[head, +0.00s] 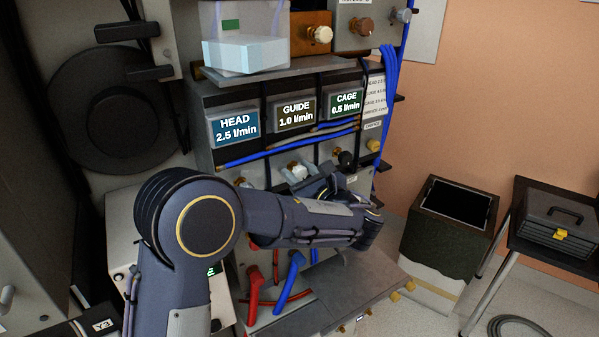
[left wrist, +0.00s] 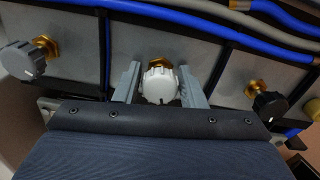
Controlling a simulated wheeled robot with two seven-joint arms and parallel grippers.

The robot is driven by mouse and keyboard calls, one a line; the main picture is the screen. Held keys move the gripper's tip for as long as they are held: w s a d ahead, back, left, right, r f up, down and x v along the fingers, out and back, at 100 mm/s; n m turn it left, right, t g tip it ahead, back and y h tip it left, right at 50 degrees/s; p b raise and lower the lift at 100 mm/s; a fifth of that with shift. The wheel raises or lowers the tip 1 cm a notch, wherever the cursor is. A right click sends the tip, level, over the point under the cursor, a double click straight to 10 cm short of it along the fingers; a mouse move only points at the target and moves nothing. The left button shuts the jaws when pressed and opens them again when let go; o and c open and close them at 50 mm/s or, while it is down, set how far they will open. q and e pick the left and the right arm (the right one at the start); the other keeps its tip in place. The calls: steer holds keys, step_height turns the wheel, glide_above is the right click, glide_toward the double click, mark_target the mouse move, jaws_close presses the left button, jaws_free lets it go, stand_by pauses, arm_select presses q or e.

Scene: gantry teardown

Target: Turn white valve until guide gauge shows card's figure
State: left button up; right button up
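The white valve (head: 297,171) is a ribbed knob on a brass stem, below the guide gauge (head: 296,114), which reads 1.0 l/min. My left gripper (head: 318,186) reaches toward it from the front. In the left wrist view, the white valve (left wrist: 160,86) stands between the two grey fingers (left wrist: 161,88) of this gripper. The fingers look open, with a narrow gap beside the knob; contact is not clear. The card (head: 375,96) hangs right of the gauges; its figures are too small to read surely. My right gripper is out of view.
A grey knob (left wrist: 24,60) and a black knob (left wrist: 270,105) flank the white valve. Blue hoses (head: 290,148) run just above. The head gauge (head: 234,127) reads 2.5 and the cage gauge (head: 345,103) reads 0.5. Red and blue handles (head: 290,280) stand below my arm.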

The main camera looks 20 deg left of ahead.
arm_select(q)
steer(key=c, duration=0.5)
steer(key=shift+f+n+b, duration=0.15)
steer(key=shift+n+b, duration=0.25)
steer(key=shift+b, duration=0.45)
steer(key=shift+c, duration=0.2)
steer(key=n+b, duration=0.5)
steer(key=b, duration=0.1)
steer(key=n+b, duration=0.4)
steer(key=b, duration=0.2)
steer(key=n+b, duration=0.5)
steer(key=b, duration=0.1)
steer(key=shift+f+n, duration=0.25)
steer(key=shift+n, duration=0.05)
steer(key=shift+r+n+b, duration=0.15)
steer(key=shift+n+b, duration=1.05)
steer(key=shift+n, duration=0.2)
steer(key=o, duration=1)
steer(key=shift+r, duration=0.1)
steer(key=shift+s, duration=0.1)
steer(key=v, duration=0.7)
steer(key=shift+s+d, duration=0.25)
